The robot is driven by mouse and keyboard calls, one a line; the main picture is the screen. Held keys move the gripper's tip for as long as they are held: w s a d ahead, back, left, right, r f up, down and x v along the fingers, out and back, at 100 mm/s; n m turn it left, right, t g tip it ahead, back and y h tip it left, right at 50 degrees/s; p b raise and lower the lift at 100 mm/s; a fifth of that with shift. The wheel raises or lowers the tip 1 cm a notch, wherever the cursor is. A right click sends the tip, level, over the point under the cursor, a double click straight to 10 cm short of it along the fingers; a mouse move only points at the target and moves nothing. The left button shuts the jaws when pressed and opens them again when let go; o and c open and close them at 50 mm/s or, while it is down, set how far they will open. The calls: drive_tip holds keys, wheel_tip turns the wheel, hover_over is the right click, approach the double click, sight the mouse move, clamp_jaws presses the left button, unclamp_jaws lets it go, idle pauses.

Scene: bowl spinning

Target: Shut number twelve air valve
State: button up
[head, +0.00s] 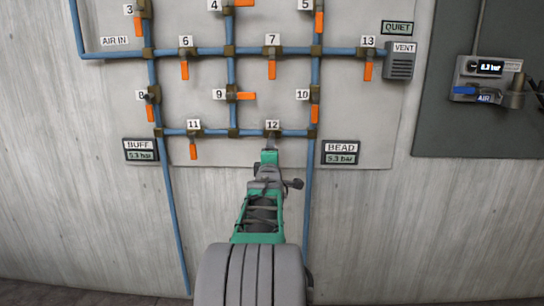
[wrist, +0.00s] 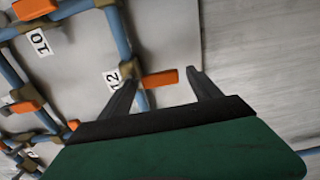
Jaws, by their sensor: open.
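The number twelve valve has a brass body (head: 272,133) on the lower blue pipe, under the label 12 (head: 272,124). Its handle is hidden behind my gripper (head: 270,147) in the head view. In the wrist view, the orange handle (wrist: 160,78) sticks out across the pipe from the brass body (wrist: 130,67), away from the label 12 (wrist: 113,80), so it hangs down on the wall. My gripper (wrist: 161,76) is open, with one dark finger on each side of the handle. I cannot tell whether either finger touches it.
Valve 11 (head: 193,150) hangs handle down to the left. Valve 10 (head: 314,112) is above right and valve 9 (head: 245,96) above left. The BUFF (head: 140,150) and BEAD (head: 340,152) displays flank the lower pipe. The wall below is bare except for two descending pipes.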

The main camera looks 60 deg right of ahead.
drive_tip(key=shift+a, duration=0.1)
drive_tip(key=p+v, duration=0.1)
drive_tip(key=v, duration=0.6)
drive_tip(key=shift+s+a+p, duration=0.15)
drive_tip(key=shift+a+p, duration=0.15)
drive_tip(key=shift+p, duration=0.05)
